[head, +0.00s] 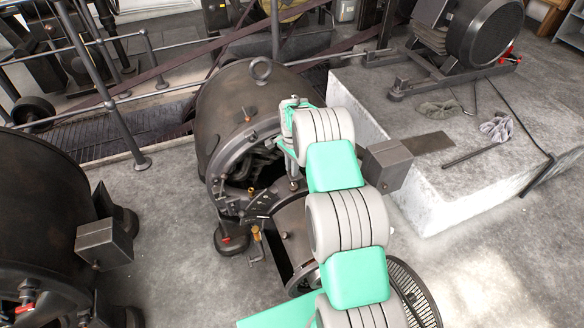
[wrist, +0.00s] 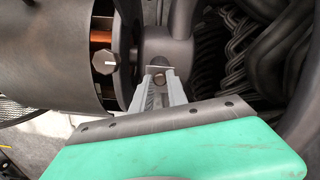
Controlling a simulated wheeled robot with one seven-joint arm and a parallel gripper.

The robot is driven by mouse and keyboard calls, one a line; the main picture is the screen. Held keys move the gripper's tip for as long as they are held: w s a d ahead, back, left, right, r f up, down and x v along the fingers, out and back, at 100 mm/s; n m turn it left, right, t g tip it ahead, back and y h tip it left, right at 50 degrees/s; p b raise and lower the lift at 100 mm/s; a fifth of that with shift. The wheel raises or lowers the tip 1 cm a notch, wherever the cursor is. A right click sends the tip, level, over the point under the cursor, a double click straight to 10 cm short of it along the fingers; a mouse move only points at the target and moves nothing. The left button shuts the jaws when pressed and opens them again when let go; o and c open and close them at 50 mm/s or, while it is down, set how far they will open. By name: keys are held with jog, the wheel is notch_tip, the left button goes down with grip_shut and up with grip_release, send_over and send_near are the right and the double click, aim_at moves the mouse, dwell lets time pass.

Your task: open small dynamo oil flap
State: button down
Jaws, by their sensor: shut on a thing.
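The small dynamo (head: 245,110) stands in the middle of the head view, a dark round machine with a lifting ring on top and an open end facing my arm. My gripper (wrist: 159,80) is at that open end, its pale fingers closed on a small grey piece, apparently the oil flap (wrist: 156,70), on the side of the round bearing housing (wrist: 172,48). How far the flap is raised cannot be told. In the head view my arm and the machine's end parts mostly hide the fingers and the flap.
In the wrist view, a dark cylinder with a knob (wrist: 104,62) lies left of the fingers and dark coils (wrist: 235,45) lie right. Another dark machine (head: 45,215) stands at left. A concrete plinth (head: 440,190) is at right.

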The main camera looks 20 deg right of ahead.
jog(key=shift+d+y+b, duration=0.4)
jog(key=shift+y+b, duration=0.15)
jog(key=shift+y, duration=0.05)
jog(key=shift+d+r+y, duration=0.2)
jog(key=shift+y, duration=0.2)
jog(key=shift+w+d+r+y+p, duration=0.2)
jog(key=shift+d+r+y+p, duration=0.25)
jog(key=shift+y+p, duration=0.85)
jog(key=shift+p, duration=0.35)
jog(key=shift+s, duration=0.1)
